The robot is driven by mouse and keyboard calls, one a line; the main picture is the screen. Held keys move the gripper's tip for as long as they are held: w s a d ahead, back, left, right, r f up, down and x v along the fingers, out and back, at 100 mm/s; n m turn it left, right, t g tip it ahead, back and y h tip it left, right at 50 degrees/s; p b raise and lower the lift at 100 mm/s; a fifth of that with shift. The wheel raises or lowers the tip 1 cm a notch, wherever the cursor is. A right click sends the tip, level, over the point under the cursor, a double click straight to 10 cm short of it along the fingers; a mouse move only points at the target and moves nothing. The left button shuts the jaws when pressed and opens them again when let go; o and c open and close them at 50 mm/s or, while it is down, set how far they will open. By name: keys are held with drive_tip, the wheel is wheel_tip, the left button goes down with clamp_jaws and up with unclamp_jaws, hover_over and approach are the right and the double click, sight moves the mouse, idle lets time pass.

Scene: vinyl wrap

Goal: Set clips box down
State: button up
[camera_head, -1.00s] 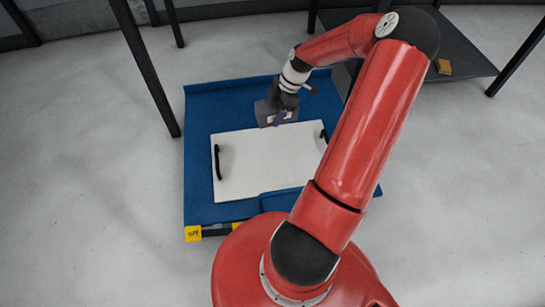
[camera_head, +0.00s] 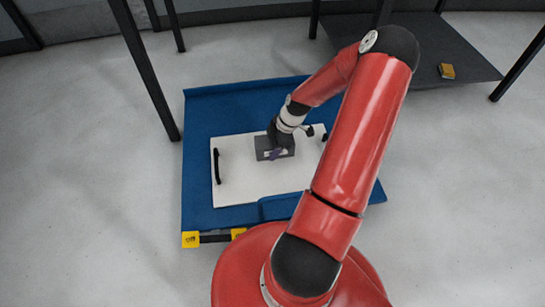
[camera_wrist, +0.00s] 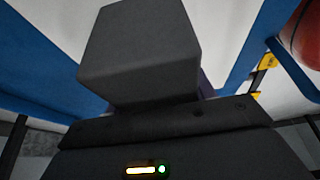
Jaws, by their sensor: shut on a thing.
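The clips box is a dark grey box (camera_head: 264,143) in the head view, over the white panel near its upper middle. In the wrist view the grey box (camera_wrist: 140,50) fills the upper middle, directly in front of my gripper. My gripper (camera_head: 277,151) is shut on the box; its fingers are mostly hidden. The white panel (camera_head: 235,185) has black handles at its left and right ends and lies on the blue platform (camera_head: 205,110). I cannot tell whether the box touches the panel.
The blue platform has a raised blue piece (camera_head: 280,206) at its front and yellow corner blocks (camera_head: 191,239). A dark table (camera_head: 450,55) with a small yellow box (camera_head: 446,71) stands at the back right. The left part of the white panel is clear.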

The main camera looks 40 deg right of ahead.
drive_tip(key=shift+f+b, duration=0.45)
drive_tip(key=shift+f, duration=2.05)
drive_tip(key=shift+f, duration=0.1)
drive_tip(key=shift+f, duration=0.15)
drive_tip(key=o, duration=1.1)
